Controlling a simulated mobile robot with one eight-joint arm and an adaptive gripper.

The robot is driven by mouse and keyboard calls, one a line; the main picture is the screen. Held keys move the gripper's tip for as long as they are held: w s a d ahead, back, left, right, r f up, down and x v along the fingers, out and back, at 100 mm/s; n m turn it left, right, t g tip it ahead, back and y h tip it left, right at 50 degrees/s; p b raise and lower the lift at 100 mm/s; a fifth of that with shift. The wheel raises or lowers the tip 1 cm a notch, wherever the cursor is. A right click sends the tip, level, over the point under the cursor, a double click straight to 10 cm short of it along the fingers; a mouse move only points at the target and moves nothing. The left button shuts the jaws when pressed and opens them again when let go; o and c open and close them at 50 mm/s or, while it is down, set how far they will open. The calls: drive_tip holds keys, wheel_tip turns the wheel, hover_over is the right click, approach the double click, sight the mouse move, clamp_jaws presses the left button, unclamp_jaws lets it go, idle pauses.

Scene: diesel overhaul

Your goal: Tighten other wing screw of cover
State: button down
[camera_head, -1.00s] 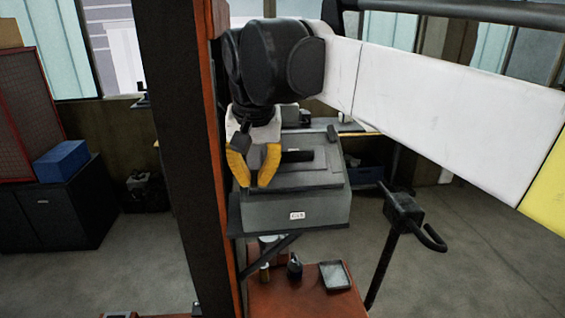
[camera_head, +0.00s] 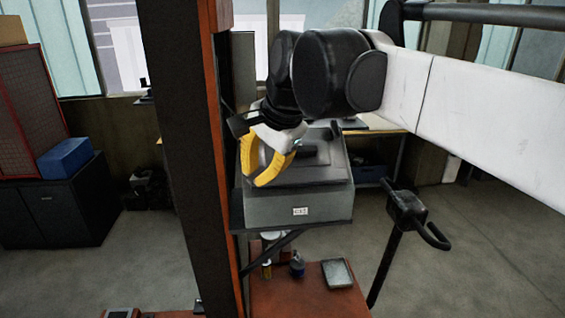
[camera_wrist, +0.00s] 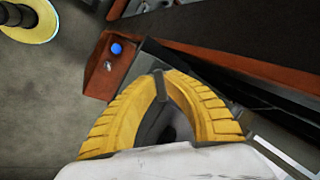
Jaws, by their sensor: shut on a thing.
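My gripper (camera_head: 257,182) has yellow fingers, brought together at the tips, tilted down in front of the left part of a grey box with a lid (camera_head: 297,208). In the wrist view my gripper (camera_wrist: 160,76) is shut on a small dark grey piece (camera_wrist: 159,88), mostly hidden between the fingers. I cannot tell whether this piece is a wing screw. No cover or wing screw can be made out clearly in either view.
A dark post with an orange edge (camera_head: 224,150) stands close to the left of my gripper. A red-orange shelf (camera_head: 300,298) below holds small bottles and a tray (camera_head: 337,273). A black stand with a handle (camera_head: 408,208) is at the right. Grey floor (camera_head: 470,240) is clear beyond.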

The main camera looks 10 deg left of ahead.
drive_tip(key=shift+f, duration=0.1)
drive_tip(key=shift+d+f+m+y, duration=0.1)
drive_tip(key=shift+m+y, duration=0.2)
drive_tip(key=shift+m, duration=0.9)
drive_tip(key=shift+m+t+y+b, duration=0.3)
drive_tip(key=shift+m+t+b, duration=0.15)
drive_tip(key=shift+m, duration=0.65)
drive_tip(key=c, duration=1.3)
unclamp_jaws()
drive_tip(key=shift+r, duration=0.25)
